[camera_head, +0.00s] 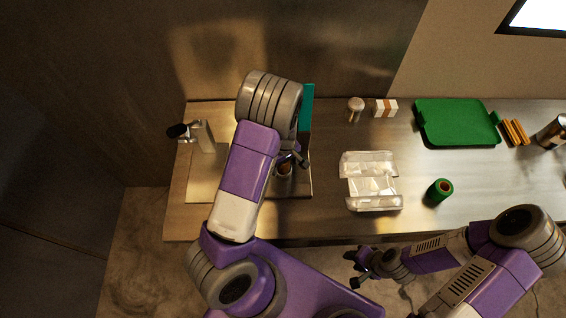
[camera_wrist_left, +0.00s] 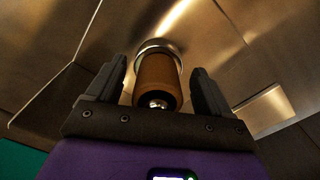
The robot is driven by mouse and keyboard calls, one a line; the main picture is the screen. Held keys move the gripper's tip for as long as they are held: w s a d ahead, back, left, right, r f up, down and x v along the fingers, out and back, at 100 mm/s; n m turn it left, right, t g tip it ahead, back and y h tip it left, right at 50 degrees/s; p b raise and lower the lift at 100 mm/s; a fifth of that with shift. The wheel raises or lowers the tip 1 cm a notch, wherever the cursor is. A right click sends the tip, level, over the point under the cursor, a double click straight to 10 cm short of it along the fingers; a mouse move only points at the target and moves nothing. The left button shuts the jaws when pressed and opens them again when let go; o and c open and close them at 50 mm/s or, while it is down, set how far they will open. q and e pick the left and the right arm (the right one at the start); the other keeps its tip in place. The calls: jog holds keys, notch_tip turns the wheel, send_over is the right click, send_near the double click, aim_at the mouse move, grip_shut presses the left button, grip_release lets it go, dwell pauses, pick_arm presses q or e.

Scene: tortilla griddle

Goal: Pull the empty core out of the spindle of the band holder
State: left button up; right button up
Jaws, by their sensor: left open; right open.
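In the left wrist view a brown cylindrical core (camera_wrist_left: 157,76) stands between the fingers of my left gripper (camera_wrist_left: 158,88). A rounded metal tip (camera_wrist_left: 158,103) shows at its near end and a pale metal ring (camera_wrist_left: 160,46) around its far end; these look like spindle parts. The fingers are open, one on each side, with gaps to the core. In the head view my left gripper (camera_head: 292,161) is over the left part of the counter, and my arm hides most of the holder there. My right gripper (camera_head: 362,268) is open and empty in front of the counter.
A green roll (camera_head: 440,190) and a clear crumpled-looking tray (camera_head: 371,186) stand on the counter (camera_head: 330,222). Behind are a green tray (camera_head: 455,122), a small white box (camera_head: 385,108) and a knobbed object (camera_head: 355,108). A teal panel (camera_head: 308,98) stands beside my left arm.

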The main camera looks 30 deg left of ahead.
pick_arm(q)
jog(key=c, duration=1)
notch_tip(320, 180, up, 10)
jog(key=shift+p, duration=0.45)
jog(key=shift+c, duration=0.2)
